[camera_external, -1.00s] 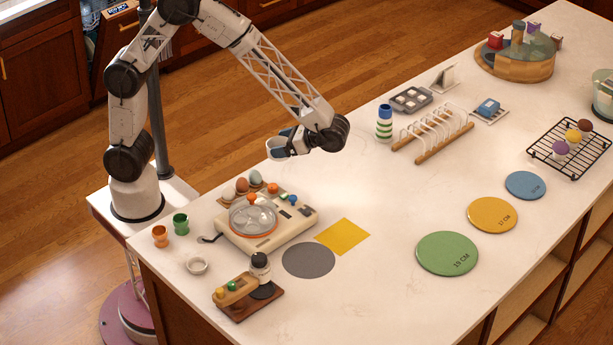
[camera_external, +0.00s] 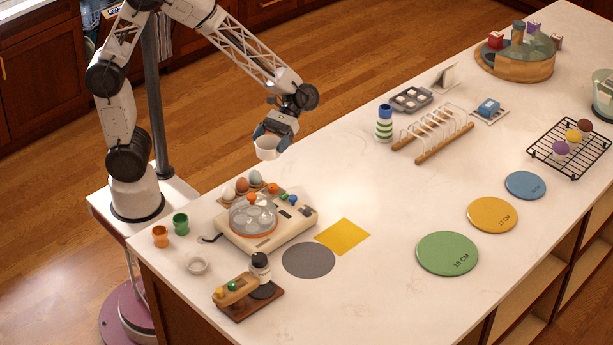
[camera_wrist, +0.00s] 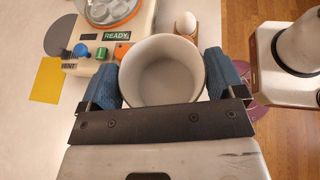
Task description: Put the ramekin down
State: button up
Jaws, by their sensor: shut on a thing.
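My gripper (camera_external: 270,135) is shut on the white ramekin (camera_external: 267,150), with its blue finger pads on either side of it. The ramekin is held above the counter near its back edge, behind the egg cooker (camera_external: 267,228). It looks roughly upright, opening up. In the wrist view the ramekin (camera_wrist: 161,76) sits between the two blue pads, and its inside looks empty. The egg cooker (camera_wrist: 100,47) shows beyond it with a READY label. A grey round mat (camera_external: 308,260) and a yellow square mat (camera_external: 342,236) lie bare on the counter (camera_external: 380,280).
Eggs stand in a wooden holder (camera_external: 226,199) behind the cooker. Orange (camera_external: 160,236) and green (camera_external: 181,224) cups stand left. A toast rack (camera_external: 432,135) and striped cup (camera_external: 384,124) stand right. Green (camera_external: 447,253), yellow (camera_external: 492,215) and blue (camera_external: 525,185) discs lie front right. Mid-counter is clear.

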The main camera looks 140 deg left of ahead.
aim_at(277, 154)
jog(key=r+n+t+y, duration=0.1)
jog(key=n+t, duration=0.1)
jog(key=r+n+t+y, duration=0.1)
jog(key=r+n+t, duration=0.1)
jog(key=shift+w+a, duration=0.1)
jog(key=shift+w, duration=0.3)
jog(key=shift+w+a+r+n+t+y, duration=0.15)
jog(key=shift+a+r+n+t+y, duration=0.15)
jog(key=shift+r+n+t+y, duration=0.3)
jog(key=shift+w+a+r+n+t+y, duration=0.1)
jog(key=shift+a+r+n+t+y, duration=0.25)
jog(key=shift+r+n+t, duration=0.45)
notch_tip(277, 154, down, 11)
jog(key=shift+f, duration=0.1)
jog(key=shift+w, duration=0.1)
jog(key=w+a, duration=0.2)
jog(key=w, duration=0.2)
jog(key=w+a+f, duration=0.1)
jog(key=w+a, duration=0.2)
jog(key=w, duration=0.2)
jog(key=w+a, duration=0.3)
jog(key=w, duration=0.1)
jog(key=shift+w+f, duration=0.2)
jog(key=shift+w, duration=0.15)
jog(key=shift+f, duration=1.75)
jog(key=shift+f, duration=0.1)
